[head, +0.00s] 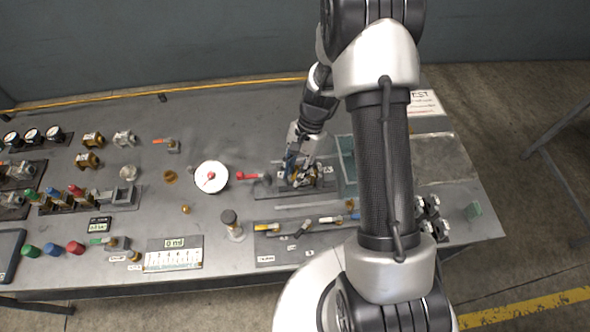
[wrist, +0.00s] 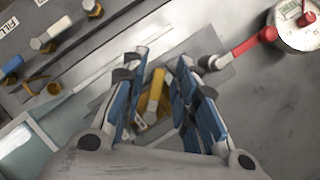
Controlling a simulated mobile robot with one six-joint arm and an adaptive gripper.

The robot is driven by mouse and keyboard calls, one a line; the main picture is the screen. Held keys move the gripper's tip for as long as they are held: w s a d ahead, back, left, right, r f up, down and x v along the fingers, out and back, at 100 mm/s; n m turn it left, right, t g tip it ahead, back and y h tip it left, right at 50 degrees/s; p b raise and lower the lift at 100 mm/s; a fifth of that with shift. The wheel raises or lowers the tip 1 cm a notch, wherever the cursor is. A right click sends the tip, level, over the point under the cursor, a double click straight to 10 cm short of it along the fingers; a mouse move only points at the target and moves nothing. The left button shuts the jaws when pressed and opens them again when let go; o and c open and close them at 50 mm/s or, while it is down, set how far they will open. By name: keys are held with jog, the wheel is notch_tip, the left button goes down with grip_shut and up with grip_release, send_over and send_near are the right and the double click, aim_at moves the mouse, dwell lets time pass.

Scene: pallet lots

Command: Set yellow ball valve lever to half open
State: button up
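A yellow lever (wrist: 155,90) on a brass-coloured valve shows between my gripper's fingers in the wrist view. My gripper (wrist: 160,76) has blue-padded fingers that stand apart, one on each side of the lever. The lever appears clear of both pads, but contact low down is hidden. In the head view my gripper (head: 298,172) is down over the valve plate (head: 330,185) and hides most of the valve.
A red-handled valve (head: 248,176) is just left of my gripper, beside a round white gauge (head: 211,177). A green-walled tray (head: 346,160) stands close on the right. A black-topped knob (head: 230,220) is at front left. Bare bench lies behind the valve plate.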

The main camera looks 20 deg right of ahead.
dwell(0.3)
jog(key=v, duration=1.2)
jog(key=shift+f, duration=0.1)
jog(key=s+a+r+n+t+h+b, duration=0.25)
jog(key=s+r+n, duration=0.25)
jog(key=s+r, duration=0.5)
jog(key=s+a+r+n+t+h+b, duration=0.1)
jog(key=s+r+n+t+b, duration=0.2)
jog(key=s+n, duration=0.3)
jog(key=s+r+t, duration=0.1)
jog(key=s, duration=0.4)
jog(key=shift+a+t, duration=0.3)
jog(key=shift+t, duration=0.05)
